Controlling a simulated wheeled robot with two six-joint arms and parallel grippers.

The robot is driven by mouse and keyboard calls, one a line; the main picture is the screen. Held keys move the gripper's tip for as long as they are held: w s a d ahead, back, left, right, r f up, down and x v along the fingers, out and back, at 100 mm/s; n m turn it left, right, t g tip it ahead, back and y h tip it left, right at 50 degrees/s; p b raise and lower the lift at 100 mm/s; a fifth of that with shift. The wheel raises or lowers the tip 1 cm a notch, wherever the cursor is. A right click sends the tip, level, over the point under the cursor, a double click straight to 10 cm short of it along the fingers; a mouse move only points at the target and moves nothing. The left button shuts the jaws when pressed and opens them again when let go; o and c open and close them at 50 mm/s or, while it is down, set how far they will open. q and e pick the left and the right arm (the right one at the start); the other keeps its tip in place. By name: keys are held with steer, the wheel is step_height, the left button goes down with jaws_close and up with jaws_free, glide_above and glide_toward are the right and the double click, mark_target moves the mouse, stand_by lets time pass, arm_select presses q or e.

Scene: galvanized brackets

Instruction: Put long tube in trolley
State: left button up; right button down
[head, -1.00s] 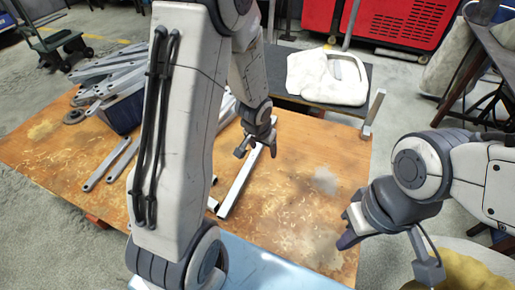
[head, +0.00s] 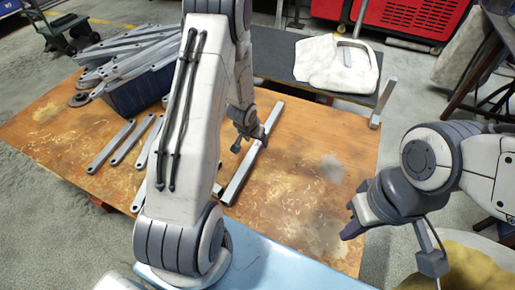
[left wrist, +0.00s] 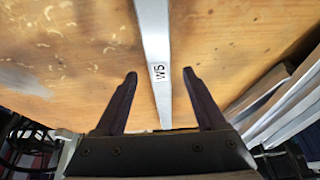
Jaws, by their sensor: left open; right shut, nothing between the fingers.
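The long tube (head: 238,182) is a pale metal bar lying on the wooden table, slanting from near the blue edge up to the right. In the left wrist view the tube (left wrist: 153,40) runs between the fingers and carries a small label. My left gripper (head: 252,143) is open over the tube's middle, a finger on either side; it also shows in the left wrist view (left wrist: 160,77). Whether it touches the tube is unclear. My right gripper (head: 352,222) is shut and empty above the table's right side.
A dark blue bin (head: 145,95) heaped with grey brackets stands on the table (head: 60,125). Several flat bars (head: 110,147) lie before it. A dark bench with a white cloth-like piece (head: 335,68) is behind. An upright metal post (head: 382,103) stands at the right corner.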

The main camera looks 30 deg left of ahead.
arm_select(q)
steer(key=x, duration=0.2)
steer(key=shift+f, duration=0.3)
steer(key=shift+r, duration=0.1)
jaws_close()
steer(key=shift+w, duration=0.1)
stand_by(0.9)
